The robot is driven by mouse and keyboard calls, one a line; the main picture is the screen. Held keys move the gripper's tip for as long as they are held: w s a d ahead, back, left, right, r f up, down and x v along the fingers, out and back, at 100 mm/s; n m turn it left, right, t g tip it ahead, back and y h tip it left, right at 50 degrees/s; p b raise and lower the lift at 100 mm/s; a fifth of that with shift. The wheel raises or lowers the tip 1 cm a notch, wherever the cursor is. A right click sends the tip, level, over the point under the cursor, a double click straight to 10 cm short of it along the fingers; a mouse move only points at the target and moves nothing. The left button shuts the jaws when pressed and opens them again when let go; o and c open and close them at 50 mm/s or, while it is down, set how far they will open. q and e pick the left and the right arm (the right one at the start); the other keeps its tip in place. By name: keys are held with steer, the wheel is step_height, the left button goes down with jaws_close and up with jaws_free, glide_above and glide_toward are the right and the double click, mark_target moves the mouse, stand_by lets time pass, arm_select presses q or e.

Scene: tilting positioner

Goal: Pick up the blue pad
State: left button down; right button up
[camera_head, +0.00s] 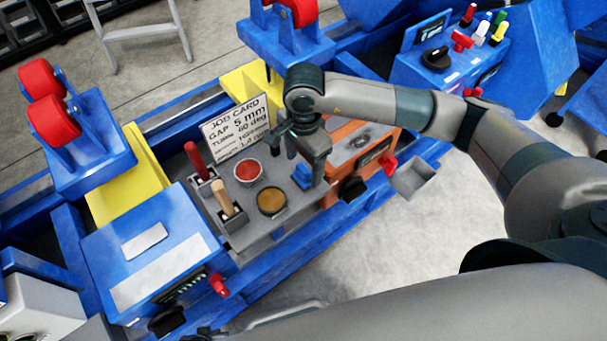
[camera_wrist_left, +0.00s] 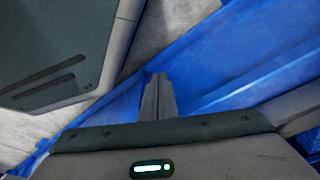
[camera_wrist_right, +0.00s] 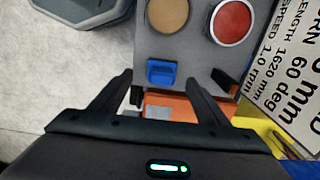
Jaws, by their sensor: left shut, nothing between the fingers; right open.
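The blue pad (camera_head: 301,177) lies on the grey shelf near its right end, beside the orange box. It shows whole in the right wrist view (camera_wrist_right: 162,73), between and just beyond the fingertips. My right gripper (camera_head: 297,162) is open and points down over that end of the shelf, its fingers apart and empty. In the right wrist view the fingers (camera_wrist_right: 158,82) stand on either side of the pad's line, not closed on it. My left gripper (camera_wrist_left: 158,78) is shut and empty, with blue framework behind it; it is far from the pad.
Two handled tools, red (camera_head: 194,155) and wooden (camera_head: 225,199), stand farther left. A job card (camera_head: 236,124) stands behind. The orange box (camera_head: 345,140) and grey bin (camera_head: 415,178) are right.

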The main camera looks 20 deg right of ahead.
mark_target(304, 169)
steer(key=shift+w+f+p, duration=0.2)
steer(key=shift+f+p, duration=0.3)
steer(key=shift+f, duration=1.9)
steer(key=c, duration=1.2)
